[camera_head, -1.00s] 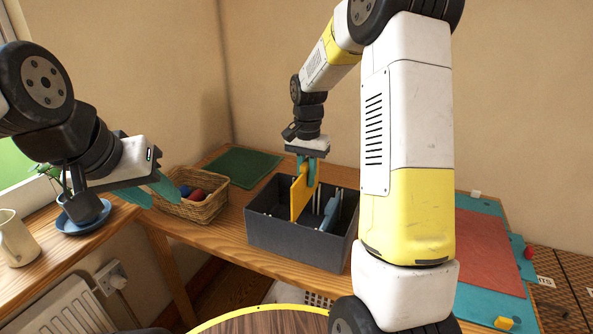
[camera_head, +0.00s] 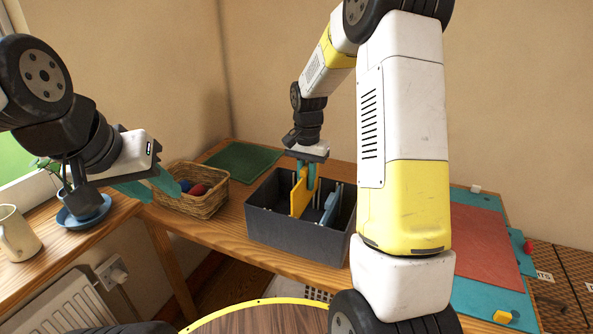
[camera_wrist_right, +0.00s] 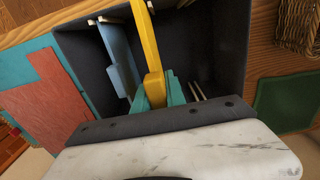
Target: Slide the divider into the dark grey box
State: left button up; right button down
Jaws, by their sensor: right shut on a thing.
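The dark grey box (camera_head: 290,237) stands open-topped on the wooden desk. It also shows in the right wrist view (camera_wrist_right: 225,42). My right gripper (camera_head: 306,180) is above the box, its teal fingers shut on the yellow divider (camera_head: 298,197). The divider is upright, with its lower part inside the box and its upper part above the rim. Its bottom edge is hidden by the front wall. In the right wrist view the divider (camera_wrist_right: 146,38) runs up from the fingers (camera_wrist_right: 157,92). A blue divider (camera_head: 330,208) stands in the box to the right. My left gripper (camera_head: 149,186) is open and empty at the left.
Pale guide strips (camera_wrist_right: 197,90) line the box walls. A wicker basket (camera_head: 192,203) with balls stands left of the box. A green mat (camera_head: 243,162) lies behind. A teal board with a red panel (camera_head: 471,240) is at the right. A mug (camera_head: 16,234) and blue saucer (camera_head: 84,215) stand on the sill.

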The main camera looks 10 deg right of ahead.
aim_at(306, 205)
jog(key=shift+f, duration=1.35)
jog(key=shift+f, duration=0.3)
jog(key=shift+f, duration=2.25)
jog(key=shift+f, duration=0.4)
jog(key=c, duration=1.3)
grip_release()
jog(key=shift+r, duration=0.1)
notch_tip(306, 205, up, 8)
jog(key=shift+f, duration=0.2)
